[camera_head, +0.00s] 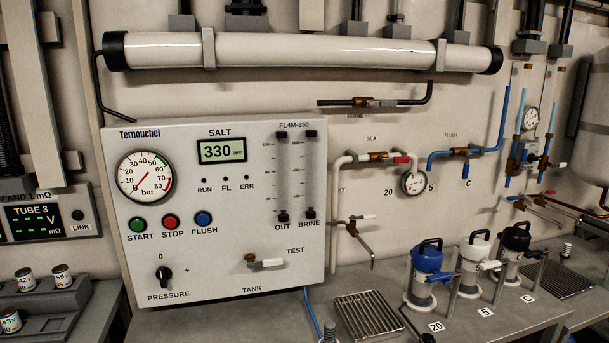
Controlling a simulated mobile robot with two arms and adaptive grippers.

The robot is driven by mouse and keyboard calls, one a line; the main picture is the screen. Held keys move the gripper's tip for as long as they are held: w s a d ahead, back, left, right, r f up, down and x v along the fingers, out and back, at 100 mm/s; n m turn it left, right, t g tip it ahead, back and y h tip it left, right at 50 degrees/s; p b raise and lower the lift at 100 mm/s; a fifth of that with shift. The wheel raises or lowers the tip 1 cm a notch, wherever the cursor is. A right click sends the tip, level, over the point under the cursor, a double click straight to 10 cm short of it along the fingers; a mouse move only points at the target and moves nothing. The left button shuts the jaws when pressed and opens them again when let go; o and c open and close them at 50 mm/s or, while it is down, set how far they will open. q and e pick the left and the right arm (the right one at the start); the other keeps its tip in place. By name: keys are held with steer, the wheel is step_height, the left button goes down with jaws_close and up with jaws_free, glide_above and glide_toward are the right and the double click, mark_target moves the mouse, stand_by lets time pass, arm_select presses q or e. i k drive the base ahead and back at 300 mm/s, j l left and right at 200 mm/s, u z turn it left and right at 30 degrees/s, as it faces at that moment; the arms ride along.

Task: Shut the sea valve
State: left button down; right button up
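The sea valve (378,156) is a brass body on a white pipe, under the label SEA on the back wall. Its short red handle (402,160) points right, roughly in line with the pipe. A small round gauge (414,183) hangs just below and right of the handle, between the marks 20 and 5. Neither of my grippers shows in the head view, and nothing touches the valve.
A control panel (225,270) reading 330 stands left of the valve. The flush valve (460,152) on a blue pipe is to its right. Filter housings with blue (428,262), white (475,252) and black (516,240) tops stand on the bench, beside a drain grate (375,316).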

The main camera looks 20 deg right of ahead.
mark_target(405, 159)
steer(key=l+u, duration=0.15)
steer(key=l, duration=0.4)
steer(key=k+l+u, duration=0.1)
steer(key=l, duration=0.45)
steer(key=k+l+u, duration=0.15)
steer(key=l, duration=0.4)
steer(key=i, duration=0.05)
